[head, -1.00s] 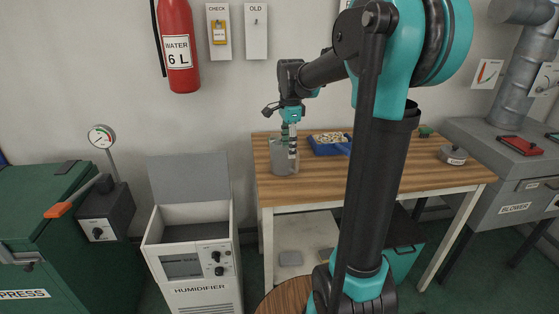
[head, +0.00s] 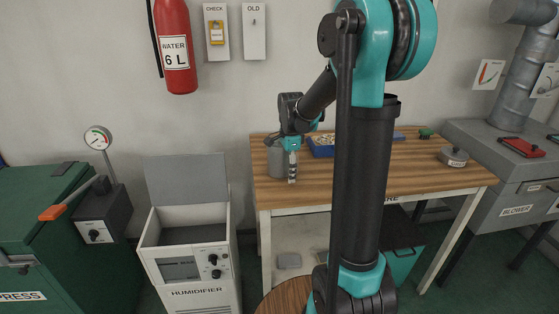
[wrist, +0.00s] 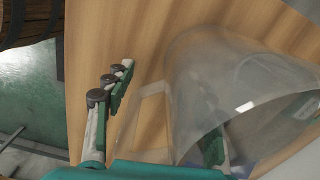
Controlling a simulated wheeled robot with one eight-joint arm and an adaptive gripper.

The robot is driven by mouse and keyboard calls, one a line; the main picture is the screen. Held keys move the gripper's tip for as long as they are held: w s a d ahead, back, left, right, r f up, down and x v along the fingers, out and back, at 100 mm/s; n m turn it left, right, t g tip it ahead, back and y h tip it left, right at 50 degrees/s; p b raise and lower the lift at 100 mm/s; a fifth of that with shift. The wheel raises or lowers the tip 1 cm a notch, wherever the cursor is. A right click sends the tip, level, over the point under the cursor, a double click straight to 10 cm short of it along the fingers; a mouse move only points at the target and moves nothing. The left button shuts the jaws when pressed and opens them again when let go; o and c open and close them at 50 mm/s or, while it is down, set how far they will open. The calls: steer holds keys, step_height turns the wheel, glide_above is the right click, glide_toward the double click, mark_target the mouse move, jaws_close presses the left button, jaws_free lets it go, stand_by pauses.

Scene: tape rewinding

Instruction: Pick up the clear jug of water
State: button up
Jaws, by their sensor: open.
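The clear jug (head: 275,160) stands at the left end of the wooden worktable, partly hidden by my gripper (head: 291,168). In the wrist view the jug (wrist: 240,85) fills the right side, with its wide rim toward the camera. Its pale handle (wrist: 150,105) shows between the two fingers of my gripper (wrist: 165,88). The gripper is open. One finger is left of the handle, clear of the jug. The other shows through the clear wall; I cannot tell whether it is inside or behind. I cannot make out the water level.
A blue tray (head: 321,151) stands right of the jug on the worktable (head: 400,175). A grey round weight (head: 453,157) sits at the table's right end. The open humidifier (head: 188,240) is on the floor to the left. My arm hides the table's middle.

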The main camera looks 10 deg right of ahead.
steer(key=shift+s+a, duration=0.35)
steer(key=shift+s, duration=0.1)
steer(key=c, duration=0.5)
steer(key=shift+w, duration=0.15)
jaws_close()
steer(key=shift+w+r, duration=0.1)
steer(key=shift+r, duration=0.05)
steer(key=shift+r, duration=0.3)
step_height(320, 180, up, 19)
steer(key=shift+r, duration=0.15)
